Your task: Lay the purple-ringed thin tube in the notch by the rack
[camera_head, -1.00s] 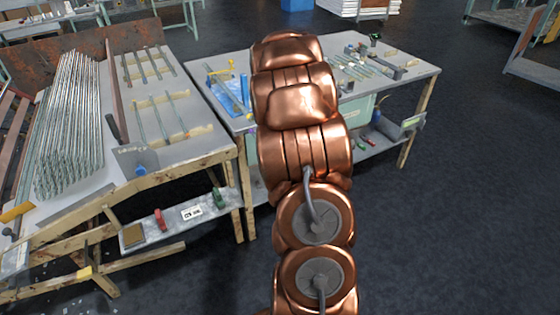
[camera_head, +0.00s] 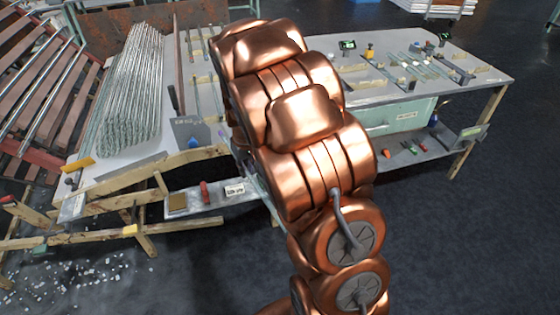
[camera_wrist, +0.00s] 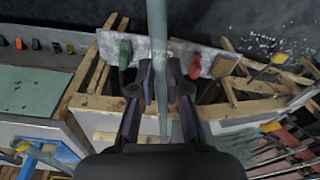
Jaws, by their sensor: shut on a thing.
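In the wrist view my gripper (camera_wrist: 160,85) is shut on a thin, pale grey-green glass tube (camera_wrist: 158,30). The tube runs lengthwise between the fingers and past the top of the picture. I cannot make out a purple ring on it. My gripper is hidden behind my arm in the head view. Wooden notched strips with thin tubes (camera_head: 197,52) lie on the left bench, partly covered by my arm. More wooden supports and tubes (camera_head: 420,65) are on the right bench. I cannot tell which notch is the one by the rack.
A lower shelf (camera_wrist: 190,55) with coloured-handled tools shows beneath the gripper. A blue-framed device (camera_wrist: 45,150) is at lower left in the wrist view. Open dark floor (camera_head: 480,240) lies right.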

